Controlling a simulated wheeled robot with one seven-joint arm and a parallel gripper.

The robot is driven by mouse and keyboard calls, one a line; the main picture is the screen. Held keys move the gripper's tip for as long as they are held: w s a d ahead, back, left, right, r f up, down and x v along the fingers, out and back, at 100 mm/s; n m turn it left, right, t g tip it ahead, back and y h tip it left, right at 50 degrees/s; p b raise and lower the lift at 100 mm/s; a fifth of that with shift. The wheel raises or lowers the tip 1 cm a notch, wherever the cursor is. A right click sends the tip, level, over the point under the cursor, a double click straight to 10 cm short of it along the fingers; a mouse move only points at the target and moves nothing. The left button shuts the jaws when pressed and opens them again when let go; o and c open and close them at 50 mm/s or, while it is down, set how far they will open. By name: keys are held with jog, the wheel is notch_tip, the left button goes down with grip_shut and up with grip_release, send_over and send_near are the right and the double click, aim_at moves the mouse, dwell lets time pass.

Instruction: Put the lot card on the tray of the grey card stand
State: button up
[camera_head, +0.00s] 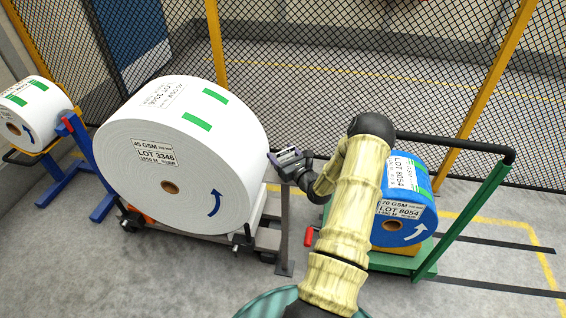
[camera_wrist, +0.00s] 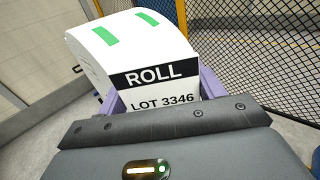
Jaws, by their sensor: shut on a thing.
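The lot card (camera_wrist: 160,89) is white with a black band reading ROLL and the text LOT 3346. In the wrist view it stands between the purple fingers of my gripper (camera_wrist: 160,98), which is shut on it. In the head view my gripper (camera_head: 290,160) is just right of the big white roll (camera_head: 180,150), whose label also reads LOT 3346. A thin grey post (camera_head: 285,232) with a floor foot rises below my gripper and looks like the card stand. Its tray is hidden or too small to make out behind the gripper.
The white roll rests on a low cradle (camera_head: 190,234). A blue roll labelled LOT 8054 (camera_head: 402,208) sits on a green cart (camera_head: 468,222) at right. A smaller white roll (camera_head: 30,112) is on a blue stand at left. Mesh fence (camera_head: 330,90) runs behind.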

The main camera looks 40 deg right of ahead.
jog(key=shift+f, duration=1.85)
jog(key=shift+f, duration=0.1)
jog(key=o, duration=1)
jog(key=shift+o, duration=0.2)
jog(key=shift+s, duration=0.15)
jog(key=s+a+b, duration=0.1)
jog(key=s, duration=1.1)
